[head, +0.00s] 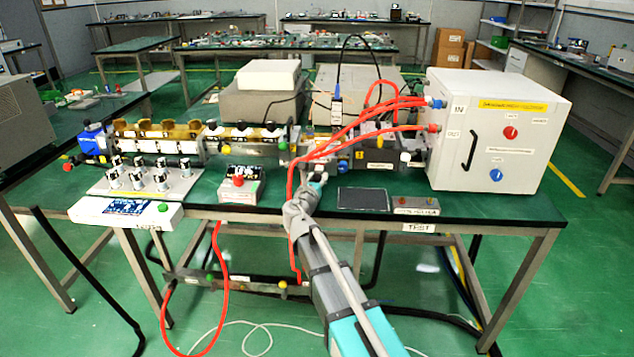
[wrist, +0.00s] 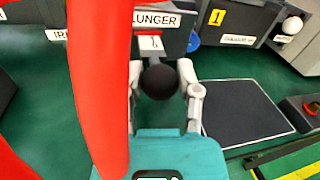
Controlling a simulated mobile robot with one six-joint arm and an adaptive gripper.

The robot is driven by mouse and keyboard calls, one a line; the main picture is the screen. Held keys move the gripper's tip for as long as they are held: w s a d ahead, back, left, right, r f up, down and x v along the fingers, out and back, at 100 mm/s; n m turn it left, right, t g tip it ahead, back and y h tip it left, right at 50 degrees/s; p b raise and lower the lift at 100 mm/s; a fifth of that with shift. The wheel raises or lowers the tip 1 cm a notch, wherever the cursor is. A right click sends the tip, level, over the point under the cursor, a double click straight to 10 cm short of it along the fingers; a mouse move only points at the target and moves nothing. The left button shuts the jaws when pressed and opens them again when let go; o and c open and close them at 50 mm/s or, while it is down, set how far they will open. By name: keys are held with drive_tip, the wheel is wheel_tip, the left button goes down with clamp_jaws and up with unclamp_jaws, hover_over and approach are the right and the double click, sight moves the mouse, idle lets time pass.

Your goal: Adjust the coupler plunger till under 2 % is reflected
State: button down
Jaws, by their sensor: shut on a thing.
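The coupler plunger is a round black knob (wrist: 160,82) on a short light stem. It sits under a white label ending in "LUNGER" (wrist: 157,20) in the wrist view. My gripper (wrist: 161,72) has one finger on each side of the knob and is shut on it. In the head view my gripper (head: 314,184) reaches the front of the waveguide line, and the knob is hidden there. A white console (head: 170,218) with a lit blue screen (head: 125,207) stands at the bench's front left. Its text is too small to read.
A red hose (wrist: 97,90) crosses the wrist view just left of my gripper. Red hoses (head: 372,117) run to a white cabinet (head: 495,130) on the right. A dark flat panel (head: 363,199) lies right of my gripper. A red-button box (head: 240,186) stands to the left.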

drive_tip(key=shift+c, duration=1.5)
unclamp_jaws()
drive_tip(key=shift+s, duration=0.15)
drive_tip(key=v, duration=1.1)
drive_tip(key=shift+s, duration=0.4)
drive_tip(key=shift+a, duration=0.1)
